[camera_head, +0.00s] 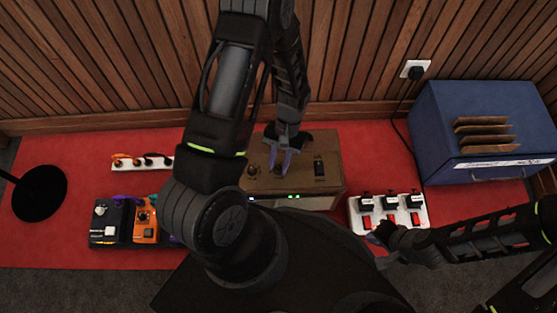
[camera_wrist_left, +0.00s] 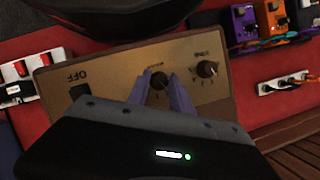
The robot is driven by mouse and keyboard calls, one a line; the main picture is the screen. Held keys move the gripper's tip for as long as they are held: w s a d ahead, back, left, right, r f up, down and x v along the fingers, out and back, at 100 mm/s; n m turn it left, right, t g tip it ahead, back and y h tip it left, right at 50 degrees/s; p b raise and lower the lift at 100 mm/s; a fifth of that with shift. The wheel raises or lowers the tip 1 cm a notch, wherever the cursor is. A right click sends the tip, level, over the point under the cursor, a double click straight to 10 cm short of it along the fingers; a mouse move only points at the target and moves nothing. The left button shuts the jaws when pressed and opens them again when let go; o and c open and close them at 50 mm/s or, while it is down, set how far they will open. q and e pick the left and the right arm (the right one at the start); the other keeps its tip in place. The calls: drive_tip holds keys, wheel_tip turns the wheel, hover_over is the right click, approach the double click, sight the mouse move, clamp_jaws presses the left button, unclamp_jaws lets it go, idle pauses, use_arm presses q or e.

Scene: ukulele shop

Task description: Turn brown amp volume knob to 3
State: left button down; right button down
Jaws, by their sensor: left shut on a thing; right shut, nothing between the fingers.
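The brown amp (camera_head: 328,193) stands on the red mat, its top panel carrying two dark knobs and a black switch (camera_head: 319,168). My left gripper (camera_head: 284,165) reaches down onto the panel. In the left wrist view its purple fingers (camera_wrist_left: 160,92) are shut around the middle knob (camera_wrist_left: 158,81), whose label is too blurred to read. The other knob (camera_wrist_left: 207,68) is free and apart from the fingers. The switch (camera_wrist_left: 80,92) has "OFF" printed beside it. The middle knob's pointer cannot be made out. My right gripper (camera_head: 377,237) is shut and empty, low beside the white switch box.
A white box with red switches (camera_head: 390,223) lies right of the amp, close to my right gripper. A blue case (camera_head: 450,130) stands at the back right. Pedals, including an orange one (camera_head: 146,220), and a white power strip (camera_head: 122,162) lie left.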

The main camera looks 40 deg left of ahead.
use_arm(q)
drive_tip(key=m+y+p, duration=0.1)
drive_tip(key=m+y, duration=0.1)
drive_tip(key=m, duration=0.3)
drive_tip(key=shift+d+m, duration=0.15)
drive_tip(key=shift+m, duration=0.15)
drive_tip(key=shift+d+m+t+y+p, duration=0.1)
drive_tip(key=shift+m+t+y+p, duration=0.5)
drive_tip(key=shift+m, duration=1.4)
drive_tip(key=c, duration=1.2)
unclamp_jaws()
drive_tip(key=shift+o, duration=0.2)
drive_tip(key=p+v, duration=0.2)
drive_tip(key=v, duration=0.5)
drive_tip(key=shift+d+r, duration=0.2)
drive_tip(key=shift+r, duration=0.15)
